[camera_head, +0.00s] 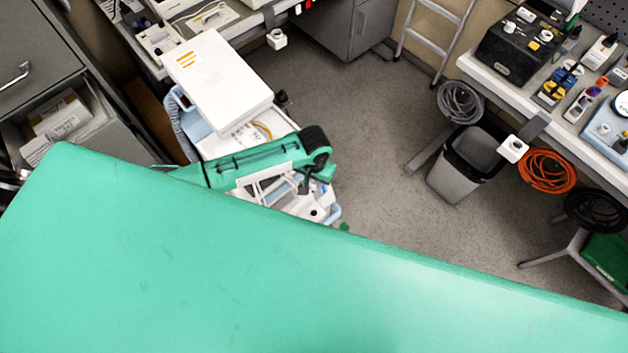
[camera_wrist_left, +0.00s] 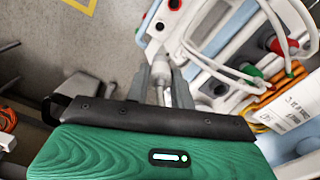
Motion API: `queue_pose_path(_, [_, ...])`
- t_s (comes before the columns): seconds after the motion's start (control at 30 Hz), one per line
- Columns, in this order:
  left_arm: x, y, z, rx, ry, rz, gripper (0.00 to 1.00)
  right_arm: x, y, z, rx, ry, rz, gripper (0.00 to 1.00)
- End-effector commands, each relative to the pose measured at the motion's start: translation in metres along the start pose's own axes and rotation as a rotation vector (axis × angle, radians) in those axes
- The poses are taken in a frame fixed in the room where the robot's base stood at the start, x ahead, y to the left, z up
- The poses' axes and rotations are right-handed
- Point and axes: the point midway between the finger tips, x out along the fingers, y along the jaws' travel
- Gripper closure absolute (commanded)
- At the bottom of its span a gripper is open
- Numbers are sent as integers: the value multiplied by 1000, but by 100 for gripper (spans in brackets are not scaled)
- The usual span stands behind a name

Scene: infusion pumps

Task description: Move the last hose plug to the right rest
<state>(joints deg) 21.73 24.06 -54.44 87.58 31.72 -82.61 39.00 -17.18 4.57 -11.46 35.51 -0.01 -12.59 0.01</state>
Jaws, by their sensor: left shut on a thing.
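My left gripper (camera_wrist_left: 162,88) is shut on a pale hose plug (camera_wrist_left: 157,55), seen between its two grey fingers in the left wrist view. The plug is beside a white and blue pump (camera_wrist_left: 232,35) with red and green fittings and white hoses. In the head view my green left arm covers part of the pump (camera_head: 318,212), and the fingers are hard to make out. A small white rest (camera_head: 513,148) sticks out from the right bench on a grey bracket. A similar white rest (camera_head: 277,39) is at the back bench. My right gripper is not in view.
A white box (camera_head: 218,75) lies on the cart behind my arm. A grey bin (camera_head: 466,165) stands under the right bench, near a grey hose coil (camera_head: 460,102) and an orange coil (camera_head: 547,170). The middle floor (camera_head: 375,140) is clear.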

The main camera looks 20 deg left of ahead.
Motion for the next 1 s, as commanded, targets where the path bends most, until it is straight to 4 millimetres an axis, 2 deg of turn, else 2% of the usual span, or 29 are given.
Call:
queue_pose_path(0.03, [-10, 0, 0, 1, 2, 0, 100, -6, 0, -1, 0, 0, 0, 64])
queue_pose_path(0.27, [-37, 0, 0, 0, 1, -1, 100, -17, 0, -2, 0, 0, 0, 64])
queue_pose_path(0.33, [-30, -9, -3, -2, 0, -3, 100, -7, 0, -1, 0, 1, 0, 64])
queue_pose_path(1.0, [-31, -84, -35, -2, 3, -3, 100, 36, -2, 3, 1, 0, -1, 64])
